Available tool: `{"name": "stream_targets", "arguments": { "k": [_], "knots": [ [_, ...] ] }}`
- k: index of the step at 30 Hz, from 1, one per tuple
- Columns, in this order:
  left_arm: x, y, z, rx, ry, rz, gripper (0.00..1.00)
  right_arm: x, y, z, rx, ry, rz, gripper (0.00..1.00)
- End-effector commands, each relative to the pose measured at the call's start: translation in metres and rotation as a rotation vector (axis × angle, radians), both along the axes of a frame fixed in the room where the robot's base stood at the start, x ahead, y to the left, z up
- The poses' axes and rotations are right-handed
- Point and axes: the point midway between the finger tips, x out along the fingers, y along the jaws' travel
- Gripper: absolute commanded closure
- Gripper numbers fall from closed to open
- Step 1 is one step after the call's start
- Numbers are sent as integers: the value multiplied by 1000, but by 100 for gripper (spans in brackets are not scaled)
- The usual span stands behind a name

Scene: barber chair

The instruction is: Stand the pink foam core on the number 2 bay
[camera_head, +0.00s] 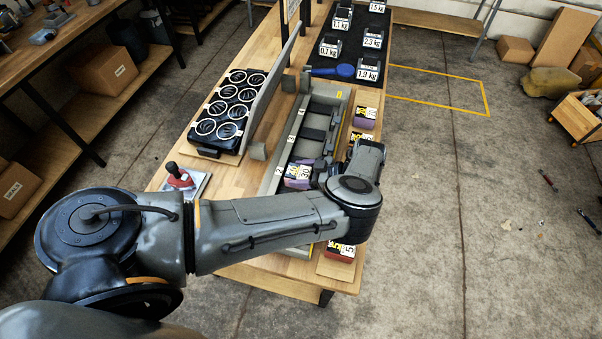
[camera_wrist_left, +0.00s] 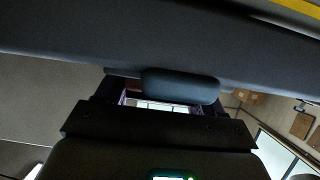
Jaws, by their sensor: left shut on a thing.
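A purple-pink block with a white and yellow label (camera_head: 298,174), which looks like the pink foam core, sits at the left edge of the number 2 bay area in the grey tray (camera_head: 268,180). My left gripper (camera_head: 318,172) reaches over the tray from the right and is shut on this block. The left wrist view shows my left gripper (camera_wrist_left: 170,108) with a thin purplish edge between its dark fingers. Whether the block rests on the bay floor is hard to tell. My forearm hides the tray's near end. My right gripper is not in view.
Labelled blocks (camera_head: 362,119) stand along the table's right side. A rack of white-ringed holes (camera_head: 222,110) and an upright grey panel (camera_head: 272,90) stand left of the tray. Weights (camera_head: 369,71) and a blue-handled tool (camera_head: 333,71) lie beyond.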

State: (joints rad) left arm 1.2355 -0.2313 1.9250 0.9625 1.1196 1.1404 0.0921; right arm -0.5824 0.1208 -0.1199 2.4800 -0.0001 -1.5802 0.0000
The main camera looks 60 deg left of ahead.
Motion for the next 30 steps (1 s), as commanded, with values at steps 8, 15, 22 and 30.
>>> {"name": "stream_targets", "arguments": {
  "k": [8, 15, 22, 30],
  "knots": [
    [0, 0, -1, 1, -1, 0, 64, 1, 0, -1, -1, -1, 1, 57],
    [0, 0, -2, 0, 0, 0, 14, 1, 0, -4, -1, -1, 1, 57],
    [0, 0, -2, 1, -1, 0, 7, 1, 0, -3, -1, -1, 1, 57],
    [3, -2, 1, 0, -2, -1, 7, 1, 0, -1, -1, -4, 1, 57]
  ]
}}
